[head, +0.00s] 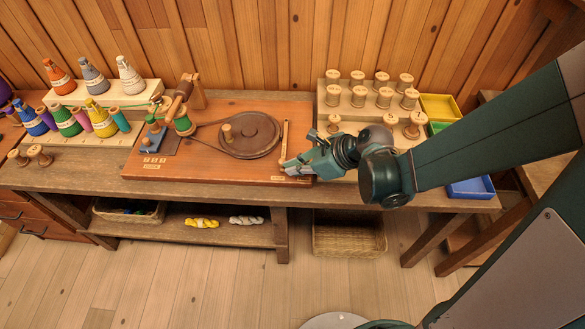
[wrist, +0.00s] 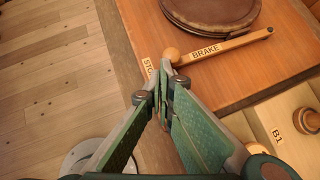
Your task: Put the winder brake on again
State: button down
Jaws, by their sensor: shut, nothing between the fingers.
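The winder brake is a pale wooden lever marked BRAKE (wrist: 207,49), with a round knob (wrist: 172,54) at its near end and a dark pivot at the other. In the head view my gripper (head: 287,168) is at the board's front right corner. A label starting "STO" (wrist: 148,67) is partly hidden by the fingers.
The orange-brown board (head: 215,165) also carries a green spool (head: 183,122) in a winding stand. Wooden spools (head: 384,97) stand on a stepped rack at right, beside yellow, green and blue trays. Coloured thread cones (head: 97,116) stand at left. Floor in front is clear.

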jog(key=shift+s+d, duration=0.3)
jog(key=shift+d, duration=0.3)
jog(key=shift+s+d+r, duration=0.15)
jog(key=shift+s+d, duration=0.15)
jog(key=shift+d, duration=0.25)
jog(key=shift+s+d+r, duration=0.1)
jog(key=shift+s+d, duration=0.15)
jog(key=shift+d, duration=0.3)
jog(key=p+v, duration=0.3)
jog(key=v, duration=0.6)
jog(key=shift+s+r, duration=0.3)
jog(key=shift+s, duration=0.05)
jog(key=shift+d, duration=0.15)
jog(key=s+d+r+n+t+h, duration=0.2)
jog(key=d+r+n, duration=0.5)
jog(key=n, duration=0.4)
jog(key=s+d+r+n+t+h, duration=0.2)
jog(key=s+d+r+n+h, duration=0.2)
jog(key=n, duration=0.7)
jog(key=shift+d+r+h, duration=1)
jog(key=shift+d+r, duration=0.55)
jog(key=shift+d, duration=0.5)
